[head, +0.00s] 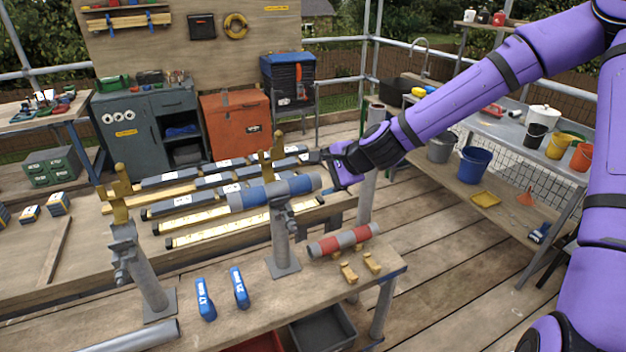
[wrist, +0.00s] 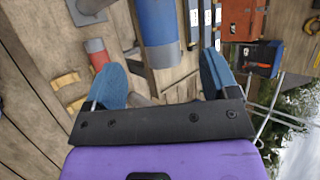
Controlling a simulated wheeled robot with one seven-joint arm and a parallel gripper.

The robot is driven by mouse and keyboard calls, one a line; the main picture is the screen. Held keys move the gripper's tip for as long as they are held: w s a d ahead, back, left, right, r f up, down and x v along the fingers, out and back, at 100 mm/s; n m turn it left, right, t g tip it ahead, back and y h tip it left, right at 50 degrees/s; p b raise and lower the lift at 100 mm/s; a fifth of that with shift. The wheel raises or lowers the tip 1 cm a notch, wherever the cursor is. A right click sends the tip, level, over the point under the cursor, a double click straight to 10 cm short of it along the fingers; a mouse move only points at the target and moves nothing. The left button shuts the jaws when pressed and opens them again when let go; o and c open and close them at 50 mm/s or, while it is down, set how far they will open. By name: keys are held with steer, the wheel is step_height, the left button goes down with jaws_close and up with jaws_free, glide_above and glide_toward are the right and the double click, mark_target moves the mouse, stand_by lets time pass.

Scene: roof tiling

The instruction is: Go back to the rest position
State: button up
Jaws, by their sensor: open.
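My purple arm reaches in from the right, and my gripper (head: 335,170) is near the right end of a blue and grey cylinder (head: 275,190). The cylinder lies across a grey post stand with a yellow fork (head: 278,150). In the wrist view my gripper (wrist: 162,72) has its two blue fingers spread wide. The blue cylinder (wrist: 158,30) shows ahead, its near end between the fingertips in the picture; the fingers do not touch its sides. The exact distance to it is hard to tell.
A red and grey cylinder (head: 344,240) lies on the bench (head: 240,320) beside small yellow blocks (head: 349,272). A second post stand (head: 146,270) stands to the left. Two blue-handled items (head: 240,288) lie between. The deck floor (head: 440,270) at right is clear.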

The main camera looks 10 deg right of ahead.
steer(key=s+d+r+n+h, duration=0.2)
steer(key=s+d+r+n, duration=0.2)
steer(key=s+r, duration=0.3)
steer(key=s+d+r+n+g+h, duration=0.1)
steer(key=s+d+r+n, duration=0.3)
steer(key=s, duration=1)
steer(key=s+d+r+n+h, duration=0.4)
steer(key=s+d+r, duration=0.5)
steer(key=s+r, duration=0.2)
steer(key=shift+s+n+g, duration=0.25)
steer(key=shift+n+g, duration=0.05)
steer(key=shift+n, duration=0.1)
steer(key=shift+d+r, duration=0.1)
steer(key=shift+c, duration=0.4)
